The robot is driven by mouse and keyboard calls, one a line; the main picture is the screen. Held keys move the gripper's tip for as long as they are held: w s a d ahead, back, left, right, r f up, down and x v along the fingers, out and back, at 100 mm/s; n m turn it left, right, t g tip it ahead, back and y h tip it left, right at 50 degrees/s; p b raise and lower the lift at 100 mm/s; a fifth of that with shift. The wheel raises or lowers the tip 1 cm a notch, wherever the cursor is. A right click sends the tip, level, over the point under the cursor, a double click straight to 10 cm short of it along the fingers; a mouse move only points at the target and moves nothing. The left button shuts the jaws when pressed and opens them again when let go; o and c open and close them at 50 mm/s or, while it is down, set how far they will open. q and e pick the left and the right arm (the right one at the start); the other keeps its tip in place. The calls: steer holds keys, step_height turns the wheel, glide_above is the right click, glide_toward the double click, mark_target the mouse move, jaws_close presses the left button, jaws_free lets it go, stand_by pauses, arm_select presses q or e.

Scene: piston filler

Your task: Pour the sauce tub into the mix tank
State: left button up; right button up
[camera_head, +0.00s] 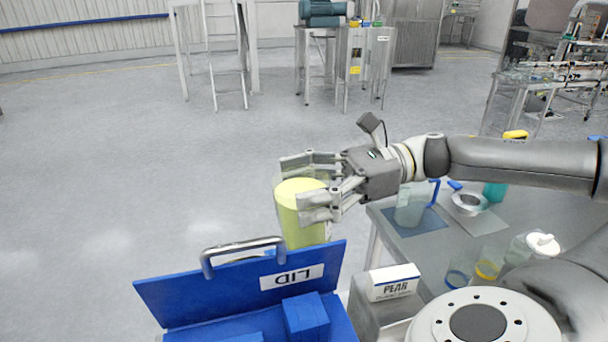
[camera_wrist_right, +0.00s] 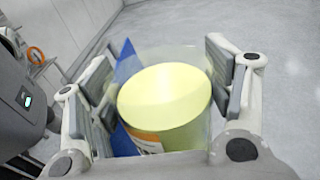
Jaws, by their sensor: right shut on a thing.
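The sauce tub (camera_head: 297,232) is a pale yellow cylinder, beyond the blue panel in the head view. My right gripper (camera_head: 299,190) is shut on it, with fingers on both sides. In the right wrist view the tub (camera_wrist_right: 165,97) fills the space between the fingers (camera_wrist_right: 160,95), with a white and orange label on its side. It looks about upright; its lower end is hidden behind the blue panel. I cannot pick out the mix tank for certain. My left gripper is not in view.
A blue panel marked LID (camera_head: 220,288) with a grey handle (camera_head: 243,250) stands tilted at the front. A white PEAR box (camera_head: 393,283) sits beside it. A grey table (camera_head: 455,235) at right holds several containers. Open floor (camera_head: 130,170) lies left.

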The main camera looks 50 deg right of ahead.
mark_target(281, 225)
steer(key=shift+w+a+f+g+h+p, duration=0.15)
steer(key=shift+a+f+g+h+p, duration=0.3)
steer(key=shift+p, duration=1.25)
steer(key=shift+w+a+f+g+h+p, duration=0.25)
steer(key=shift+f+h+p, duration=0.4)
steer(key=shift+p, duration=1.05)
steer(key=shift+w+a+f+g+h+p, duration=0.1)
steer(key=shift+f+g+h+p, duration=0.45)
steer(key=shift+p, duration=1.15)
steer(key=shift+w+a+f+g+h+p, duration=0.15)
steer(key=shift+a+f+g+h+p, duration=0.2)
steer(key=shift+p, duration=1.25)
steer(key=shift+w+a+f+h+p, duration=0.1)
steer(key=shift+f+h+p, duration=0.35)
steer(key=shift+p, duration=1.15)
steer(key=shift+w+a+f+h+p, duration=0.15)
steer(key=shift+a+f+h+p, duration=0.1)
steer(key=shift+p, duration=1.7)
steer(key=shift+f+g+b, duration=0.3)
steer(key=shift+f+b, duration=0.05)
steer(key=w+a+f+g+h+b, duration=0.3)
steer(key=h+b, duration=0.8)
steer(key=b, duration=1)
steer(key=shift+a+f+g, duration=0.7)
steer(key=shift+a+g, duration=0.3)
steer(key=shift+g, duration=0.8)
